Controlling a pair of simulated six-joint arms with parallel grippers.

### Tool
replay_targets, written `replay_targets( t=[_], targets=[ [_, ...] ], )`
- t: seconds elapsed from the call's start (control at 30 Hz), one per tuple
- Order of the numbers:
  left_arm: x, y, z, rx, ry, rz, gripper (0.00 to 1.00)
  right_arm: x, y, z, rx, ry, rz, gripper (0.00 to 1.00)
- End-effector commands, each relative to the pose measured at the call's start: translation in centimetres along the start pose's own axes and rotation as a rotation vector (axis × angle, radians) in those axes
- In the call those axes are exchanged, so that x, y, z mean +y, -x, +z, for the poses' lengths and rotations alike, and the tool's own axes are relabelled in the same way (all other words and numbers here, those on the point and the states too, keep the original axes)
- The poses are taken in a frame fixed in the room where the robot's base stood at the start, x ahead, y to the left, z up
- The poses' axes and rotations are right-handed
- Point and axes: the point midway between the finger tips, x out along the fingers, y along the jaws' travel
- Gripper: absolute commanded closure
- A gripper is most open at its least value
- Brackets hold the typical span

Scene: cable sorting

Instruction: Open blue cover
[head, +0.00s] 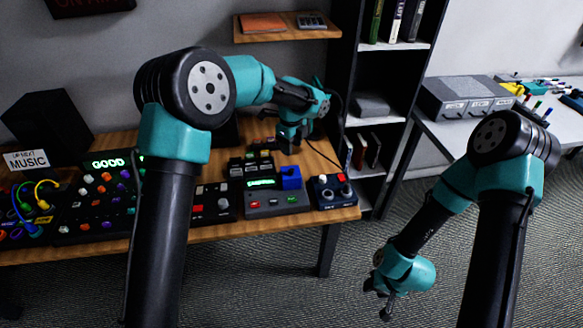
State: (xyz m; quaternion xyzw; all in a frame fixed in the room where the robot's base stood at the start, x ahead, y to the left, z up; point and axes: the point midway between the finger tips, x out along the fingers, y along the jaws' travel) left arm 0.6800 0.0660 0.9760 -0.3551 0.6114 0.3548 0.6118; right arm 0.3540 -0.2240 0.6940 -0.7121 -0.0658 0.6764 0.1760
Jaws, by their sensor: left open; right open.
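The blue cover (291,177) is a small boxy blue piece on the right part of a grey device (262,203) with a green display and red and green buttons. It is too small to tell how far it is tilted. My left gripper (289,149) is open and points down just above and behind the blue cover in the picture. A gap seems to show between them, and its fingers are dark and small. My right gripper (383,300) is open and empty, low over the carpet, away from the table.
A blue box with red and white knobs (333,191) stands right of the grey device, near the wooden table's right edge (347,214). Panels with knobs and cables (97,203) lie to the left. A black shelf (383,120) stands behind right. A white table (440,137) is at right.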

Motion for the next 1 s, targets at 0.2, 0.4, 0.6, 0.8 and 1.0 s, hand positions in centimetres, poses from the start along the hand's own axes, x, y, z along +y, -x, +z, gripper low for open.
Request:
replay_targets(
  t=[0.2,0.4,0.6,0.8,1.0],
  targets=[
    [0.1,-3.9,-0.1,0.001,-0.002,0.003,0.52,0.0,0.0,0.0,0.0,0.0,0.0,0.57],
    [0.1,-7.3,0.0,0.001,-0.001,0.003,0.52,0.0,0.0,0.0,0.0,0.0,0.0,0.57],
    [0.0,-9.7,-0.1,0.0,-0.002,0.002,0.52,0.0,0.0,0.0,0.0,0.0,0.0,0.57],
    [0.0,-10.3,0.0,0.0,0.0,0.0,0.52,0.0,0.0,0.0,0.0,0.0,0.0,0.57],
    [0.0,-10.3,0.0,0.0,-0.001,0.0,0.52,0.0,0.0,0.0,0.0,0.0,0.0,0.57]
  ],
)
